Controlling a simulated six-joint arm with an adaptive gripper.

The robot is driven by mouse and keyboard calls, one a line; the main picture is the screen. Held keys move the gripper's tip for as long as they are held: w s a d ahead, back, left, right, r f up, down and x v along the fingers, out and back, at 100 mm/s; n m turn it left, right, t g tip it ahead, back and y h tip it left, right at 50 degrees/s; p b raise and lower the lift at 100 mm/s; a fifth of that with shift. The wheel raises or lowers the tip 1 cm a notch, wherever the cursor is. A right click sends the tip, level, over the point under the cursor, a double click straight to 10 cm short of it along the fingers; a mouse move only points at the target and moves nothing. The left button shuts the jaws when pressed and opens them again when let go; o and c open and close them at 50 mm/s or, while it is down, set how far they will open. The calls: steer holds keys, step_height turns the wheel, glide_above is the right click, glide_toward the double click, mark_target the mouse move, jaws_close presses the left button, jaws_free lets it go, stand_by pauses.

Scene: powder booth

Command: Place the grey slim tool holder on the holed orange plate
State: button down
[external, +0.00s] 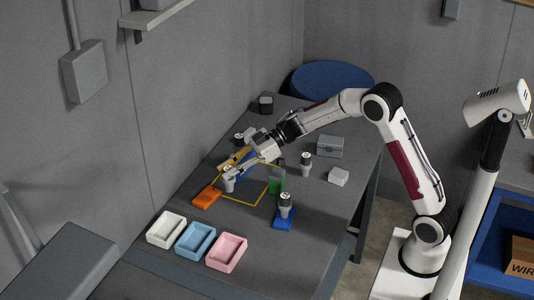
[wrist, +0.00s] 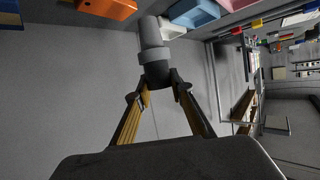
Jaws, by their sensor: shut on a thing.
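My gripper (external: 231,173) is shut on a grey slim tool holder (external: 229,186), held roughly upright close to the holed orange plate (external: 206,198). In the wrist view the holder (wrist: 152,42) sits between the fingertips of my gripper (wrist: 158,82) and extends beyond them. The orange plate lies on the table to the lower left of the holder in the external view, and the two appear apart. Part of the plate shows at the top edge of the wrist view (wrist: 108,8). How high the holder is above the table is hard to tell.
A blue plate (external: 280,224) bears another holder (external: 286,203). A green plate (external: 276,184) and another holder (external: 305,161) stand to the right. White (external: 151,238), light blue (external: 180,249) and pink (external: 211,262) trays line the front. A yellow outline marks the table.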

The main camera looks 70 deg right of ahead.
steer(key=w+r, duration=0.4)
steer(key=w, duration=0.5)
steer(key=shift+w+d+m+t+h, duration=0.2)
steer(key=shift+m+t+h, duration=0.1)
steer(key=shift+m, duration=0.1)
step_height(320, 180, down, 6)
stand_by(0.5)
steer(key=shift+f, duration=0.15)
steer(key=shift+f, duration=1.85)
steer(key=shift+f, duration=0.1)
